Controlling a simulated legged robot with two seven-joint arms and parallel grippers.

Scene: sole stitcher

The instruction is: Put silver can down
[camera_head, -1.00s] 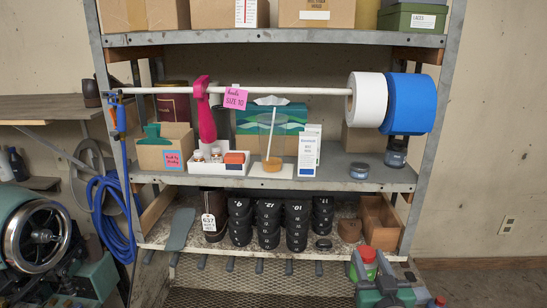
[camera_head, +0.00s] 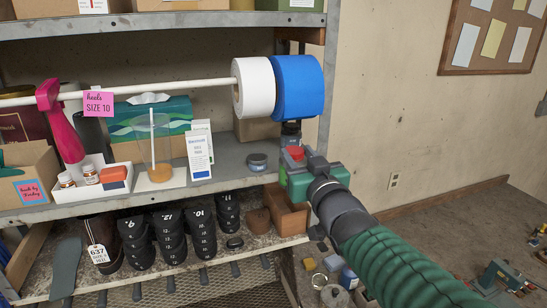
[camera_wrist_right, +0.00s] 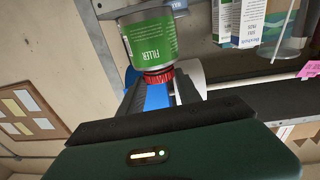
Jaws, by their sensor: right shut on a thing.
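The silver can (camera_wrist_right: 151,38) has a green label reading "FILLER" and a red cap. My right gripper (camera_head: 297,170) is shut on it, at the front right corner of the middle shelf (camera_head: 222,164). In the head view only its red cap (camera_head: 295,153) shows clearly; the gripper hides most of its body. In the right wrist view it appears upside down at the fingertips (camera_wrist_right: 158,88). I cannot tell whether it touches the shelf. My left gripper is not in view.
Blue (camera_head: 298,87) and white (camera_head: 254,86) rolls hang on a rod above.

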